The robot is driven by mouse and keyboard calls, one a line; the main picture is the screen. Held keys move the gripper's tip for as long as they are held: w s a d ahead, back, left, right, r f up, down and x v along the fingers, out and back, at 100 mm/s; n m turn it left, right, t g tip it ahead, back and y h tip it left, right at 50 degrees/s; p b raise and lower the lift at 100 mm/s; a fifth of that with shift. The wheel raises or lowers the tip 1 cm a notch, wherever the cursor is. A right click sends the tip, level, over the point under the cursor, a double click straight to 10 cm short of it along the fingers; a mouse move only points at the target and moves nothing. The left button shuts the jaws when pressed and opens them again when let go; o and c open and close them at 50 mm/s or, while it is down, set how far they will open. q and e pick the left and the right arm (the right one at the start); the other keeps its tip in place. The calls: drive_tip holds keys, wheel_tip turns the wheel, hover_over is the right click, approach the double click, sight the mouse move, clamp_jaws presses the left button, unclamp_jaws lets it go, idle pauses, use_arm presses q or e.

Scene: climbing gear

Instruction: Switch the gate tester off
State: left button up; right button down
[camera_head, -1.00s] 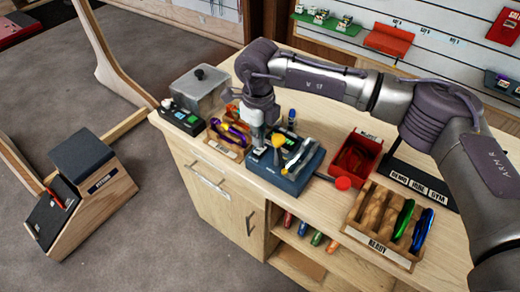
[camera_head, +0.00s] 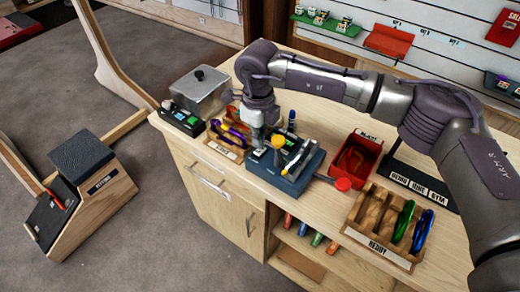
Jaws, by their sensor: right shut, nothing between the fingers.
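The device that looks like the gate tester, a blue-grey box (camera_head: 290,182), sits on the wooden counter near its front edge. My right gripper (camera_head: 258,144) points down at the box's back left corner and looks shut and empty. I cannot tell whether its tips touch the box. My left gripper is not in view.
A tray of coloured carabiners (camera_head: 229,140) stands left of the box, close to my gripper. Behind it are a black device (camera_head: 181,119) and a lidded grey container (camera_head: 201,92). A red bin (camera_head: 356,158) and a wooden rack (camera_head: 383,228) stand to the right.

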sight(259, 152)
drive_tip(key=shift+f+b, duration=1.4)
drive_tip(key=shift+f, duration=0.15)
idle(0.6)
drive_tip(key=shift+s+r, duration=0.1)
drive_tip(key=shift+r+p, duration=0.45)
drive_tip(key=shift+r, duration=0.45)
drive_tip(key=shift+r+p, duration=0.85)
drive_tip(key=shift+r, duration=1.75)
drive_tip(key=shift+f, duration=0.1)
